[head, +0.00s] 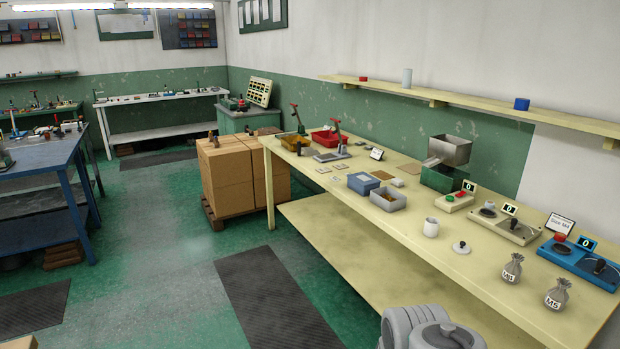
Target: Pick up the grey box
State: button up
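The grey box (388,203) is a small open-topped bin on the long cream workbench (410,262), near its front edge and around the middle of its length. My gripper is not in view. Only grey rounded parts of my own arm show at the bottom, right of centre, well apart from the grey box.
A metal hopper on a green base (447,160) stands behind. Two tied sacks (512,268) are nearer. A wall shelf (470,102) runs above. Stacked cartons (228,178) stand at the bench's far end; the floor left is open.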

aim_at(390, 200)
jog(key=u, duration=0.45)
jog(key=i, duration=2.1)
jog(key=z, duration=0.65)
jog(key=i, duration=1.45)
jog(key=z, duration=0.75)
